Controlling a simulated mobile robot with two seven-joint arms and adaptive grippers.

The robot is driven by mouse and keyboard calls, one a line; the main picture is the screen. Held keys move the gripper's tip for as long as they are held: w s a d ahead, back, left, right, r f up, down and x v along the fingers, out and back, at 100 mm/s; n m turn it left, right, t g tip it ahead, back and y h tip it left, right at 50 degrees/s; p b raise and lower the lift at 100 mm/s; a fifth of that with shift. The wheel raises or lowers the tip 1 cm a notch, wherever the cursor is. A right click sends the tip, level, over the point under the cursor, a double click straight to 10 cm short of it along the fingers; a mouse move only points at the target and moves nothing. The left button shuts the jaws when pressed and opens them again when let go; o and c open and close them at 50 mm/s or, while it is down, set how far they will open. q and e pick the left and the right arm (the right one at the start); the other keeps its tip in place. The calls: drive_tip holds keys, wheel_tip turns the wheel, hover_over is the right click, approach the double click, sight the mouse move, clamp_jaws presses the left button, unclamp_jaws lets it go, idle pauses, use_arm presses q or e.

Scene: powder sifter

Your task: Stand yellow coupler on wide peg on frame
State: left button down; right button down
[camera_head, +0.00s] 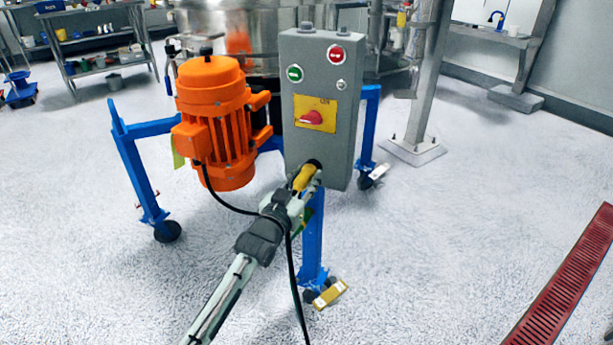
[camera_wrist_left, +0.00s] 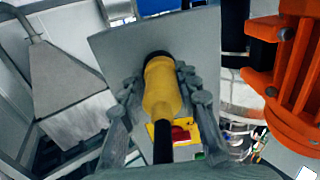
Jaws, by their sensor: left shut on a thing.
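The yellow coupler (camera_head: 304,177) is between the fingers of my left gripper (camera_head: 300,186), at the lower front of the grey control box (camera_head: 322,100). In the left wrist view, my left gripper (camera_wrist_left: 162,100) is shut around the yellow coupler (camera_wrist_left: 162,88). Its far end meets a black collar against the grey box (camera_wrist_left: 115,45); I cannot tell whether it is plugged in. A black cable leaves its near end. The blue frame (camera_head: 155,127) has a short upright post (camera_head: 114,112) at its left end; I cannot tell whether this is the wide peg. My right gripper is not seen.
An orange motor (camera_head: 215,120) stands left of the box. A black cable (camera_head: 225,206) runs from it past my left gripper. A steel column (camera_head: 425,90) stands right. Floor around the frame is mostly clear.

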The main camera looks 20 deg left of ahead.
sight(296, 191)
use_arm(q)
drive_tip(key=shift+s+a+p, duration=0.2)
drive_tip(key=shift+s+p, duration=0.9)
drive_tip(key=shift+s, duration=1.6)
